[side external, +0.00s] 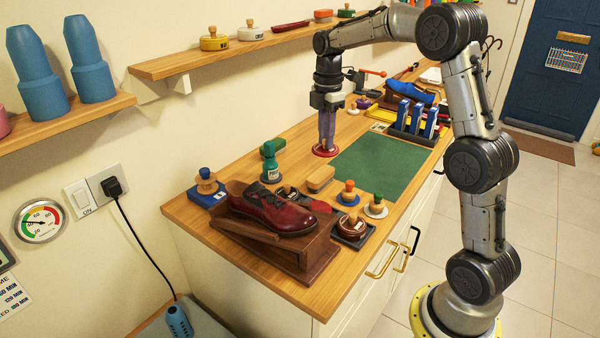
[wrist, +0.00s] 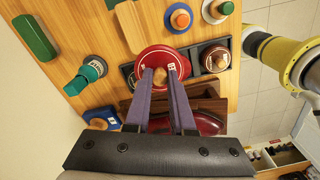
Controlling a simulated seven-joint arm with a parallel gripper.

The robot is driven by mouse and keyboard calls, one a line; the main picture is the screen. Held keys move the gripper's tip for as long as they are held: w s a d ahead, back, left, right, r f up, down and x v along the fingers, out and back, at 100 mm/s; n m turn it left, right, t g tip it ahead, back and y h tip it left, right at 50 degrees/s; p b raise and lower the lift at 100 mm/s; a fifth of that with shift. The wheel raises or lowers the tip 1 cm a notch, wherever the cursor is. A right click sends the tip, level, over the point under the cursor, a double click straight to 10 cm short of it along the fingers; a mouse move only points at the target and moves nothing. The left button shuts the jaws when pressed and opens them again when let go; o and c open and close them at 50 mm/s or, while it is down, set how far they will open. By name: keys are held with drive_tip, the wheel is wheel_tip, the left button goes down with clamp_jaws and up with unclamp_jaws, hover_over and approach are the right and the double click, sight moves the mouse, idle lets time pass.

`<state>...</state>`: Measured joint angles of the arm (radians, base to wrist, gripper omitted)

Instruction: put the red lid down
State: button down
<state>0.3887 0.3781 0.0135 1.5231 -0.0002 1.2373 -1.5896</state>
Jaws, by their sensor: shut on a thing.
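The red lid (side external: 325,151) is a round disc with a wooden knob. In the side view it is under my gripper (side external: 326,143), low over the wooden counter beside the left edge of the green mat. I cannot tell whether it touches the wood. In the wrist view the red lid (wrist: 160,58) lies at the fingertips, its pale knob between the two purple fingers. My gripper (wrist: 161,76) is shut on the knob. The fingers point down and hide part of the lid.
The green mat (side external: 382,164) is bare. A dark red shoe (side external: 270,207) rests on a wooden stand. Behind the mat is a rack (side external: 410,130).

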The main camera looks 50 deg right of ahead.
drive_tip(key=d+f, duration=0.1)
drive_tip(key=w+f, duration=0.1)
drive_tip(key=f, duration=0.1)
drive_tip(key=shift+w+d, duration=0.1)
drive_tip(key=shift+d, duration=0.3)
drive_tip(key=w+d+f, duration=0.1)
drive_tip(key=w+f, duration=0.2)
drive_tip(key=w, duration=0.1)
drive_tip(key=w+d+f, duration=0.2)
drive_tip(key=w+f, duration=0.1)
drive_tip(key=w+d+f, duration=0.2)
drive_tip(key=w+f, duration=0.1)
drive_tip(key=w, duration=0.1)
drive_tip(key=shift+w+d, duration=0.1)
drive_tip(key=shift+w, duration=0.25)
drive_tip(key=shift+w+f, duration=0.15)
drive_tip(key=shift+f, duration=1.55)
drive_tip(key=shift+f, duration=0.15)
drive_tip(key=c, duration=0.8)
unclamp_jaws()
drive_tip(key=shift+o, duration=0.2)
